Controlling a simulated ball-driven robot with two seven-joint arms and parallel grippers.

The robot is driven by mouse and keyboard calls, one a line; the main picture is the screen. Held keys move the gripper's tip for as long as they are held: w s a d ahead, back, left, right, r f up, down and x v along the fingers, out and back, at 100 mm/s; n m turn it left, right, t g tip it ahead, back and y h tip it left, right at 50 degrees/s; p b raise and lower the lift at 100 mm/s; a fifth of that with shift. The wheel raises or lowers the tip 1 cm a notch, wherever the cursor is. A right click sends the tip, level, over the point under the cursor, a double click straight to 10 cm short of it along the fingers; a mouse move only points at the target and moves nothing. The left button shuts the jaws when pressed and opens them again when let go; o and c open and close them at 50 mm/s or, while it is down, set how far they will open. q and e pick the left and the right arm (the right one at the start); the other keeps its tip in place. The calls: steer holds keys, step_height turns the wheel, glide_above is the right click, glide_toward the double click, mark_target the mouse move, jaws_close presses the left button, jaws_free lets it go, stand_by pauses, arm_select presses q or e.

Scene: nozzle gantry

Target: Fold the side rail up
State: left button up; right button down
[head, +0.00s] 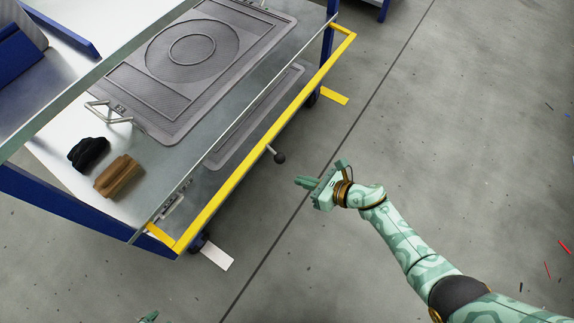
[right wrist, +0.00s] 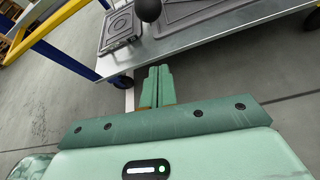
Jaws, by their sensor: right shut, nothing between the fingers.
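The yellow side rail (head: 262,143) runs along the near long side of the cart, standing out from the tabletop edge on short end arms. A black ball knob (head: 279,157) on a short stem sits near its middle. The right wrist view shows a yellow bar (right wrist: 48,28) at upper left and the black knob (right wrist: 149,10) at the top. My right gripper (head: 304,182) is shut and empty, to the right of and below the knob, apart from it. Its closed fingers (right wrist: 158,84) point toward the cart. A green tip of my left gripper (head: 148,317) barely shows at the bottom edge.
The cart's metal top (head: 60,150) holds a grey mat (head: 150,85), a black item (head: 88,152) and a brown item (head: 119,176). A yellow tab (head: 335,95) and a white tab (head: 217,256) are at floor level. The floor to the right is mostly clear.

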steer(key=f+b+x, duration=0.1)
steer(key=b+x, duration=0.2)
steer(key=x, duration=0.3)
arm_select(q)
steer(key=shift+n+t+h, duration=0.3)
steer(key=shift+t+h, duration=0.3)
steer(key=w+d, duration=0.1)
steer(key=w+d+r+p, duration=0.1)
steer(key=shift+w+d+r, duration=0.1)
steer(key=shift+w+d, duration=0.2)
steer(key=shift+w, duration=0.1)
arm_select(e)
steer(key=r, duration=0.2)
steer(key=w+r, duration=0.1)
steer(key=r, duration=0.1)
steer(key=shift+a+r, duration=0.1)
steer(key=shift+r, duration=0.3)
arm_select(q)
steer(key=shift+p, duration=0.3)
